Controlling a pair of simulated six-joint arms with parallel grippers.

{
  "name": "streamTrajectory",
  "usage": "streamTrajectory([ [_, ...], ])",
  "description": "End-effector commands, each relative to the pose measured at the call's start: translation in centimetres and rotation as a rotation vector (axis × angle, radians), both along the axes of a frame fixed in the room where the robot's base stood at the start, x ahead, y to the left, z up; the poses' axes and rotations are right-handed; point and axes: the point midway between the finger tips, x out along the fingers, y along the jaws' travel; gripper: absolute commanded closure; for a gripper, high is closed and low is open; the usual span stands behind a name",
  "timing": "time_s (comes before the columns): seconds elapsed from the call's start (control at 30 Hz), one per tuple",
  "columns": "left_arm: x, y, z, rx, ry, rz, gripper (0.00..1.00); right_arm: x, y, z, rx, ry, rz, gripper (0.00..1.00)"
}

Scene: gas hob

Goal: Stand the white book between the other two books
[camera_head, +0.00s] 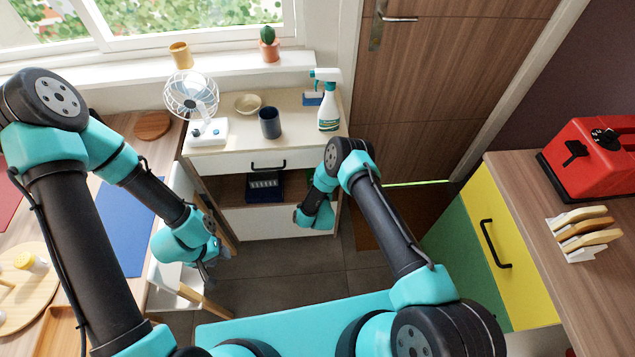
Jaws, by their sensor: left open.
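I cannot make out the white book or the other two books for certain in the head view. My left gripper (206,270) points down at the left, beside a white chair at the wooden counter. Only small grey finger parts of it show. It is open, and I see nothing held in it. My right arm reaches toward the front of the white cabinet. Its wrist hides the right gripper's fingers and part of the open shelf behind, where a bit of green shows.
The white cabinet (275,222) carries a fan (192,95), a dark cup (269,122), a bowl (248,103) and a spray bottle (328,105). A dark blue box (264,184) is on its shelf. A red appliance (596,158) and a white rack of slices (583,235) stand at right.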

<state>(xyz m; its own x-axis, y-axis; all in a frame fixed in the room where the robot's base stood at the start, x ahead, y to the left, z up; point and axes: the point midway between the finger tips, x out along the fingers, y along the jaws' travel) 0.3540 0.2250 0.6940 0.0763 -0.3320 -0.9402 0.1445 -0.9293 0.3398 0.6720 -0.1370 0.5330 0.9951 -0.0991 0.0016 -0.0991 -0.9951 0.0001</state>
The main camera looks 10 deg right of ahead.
Motion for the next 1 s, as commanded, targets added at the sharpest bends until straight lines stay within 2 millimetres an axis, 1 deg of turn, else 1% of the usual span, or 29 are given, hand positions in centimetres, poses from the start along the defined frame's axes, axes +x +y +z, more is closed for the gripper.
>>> streamTrajectory([
  [0.17, 0.0, 0.0, 0.0, 0.0, 0.0, 0.0, 0.57, -0.05, 0.16, -0.55, 0.0, 0.0, 0.002, 1.0],
  [0.53, 0.0, -0.01, 0.0, 0.0, 0.0, 0.0, 0.57, -0.04, 0.17, -0.65, 0.0, 0.0, 0.002, 1.0],
  [0.57, 0.0, -0.01, 0.0, 0.0, 0.0, 0.0, 0.57, -0.04, 0.17, -0.65, 0.0, 0.0, 0.002, 0.68],
  [0.83, 0.0, -0.01, 0.0, 0.0, 0.0, 0.0, 0.57, -0.06, 0.18, -0.67, 0.0, 0.001, 0.002, 0.43],
  [0.87, 0.0, -0.01, 0.0, 0.0, 0.0, 0.0, 0.57, -0.06, 0.18, -0.67, 0.0, 0.001, 0.003, 0.41],
  [1.0, 0.0, 0.0, 0.0, 0.0, 0.0, 0.0, 0.57, -0.07, 0.18, -0.68, 0.0, 0.001, 0.002, 0.41],
])
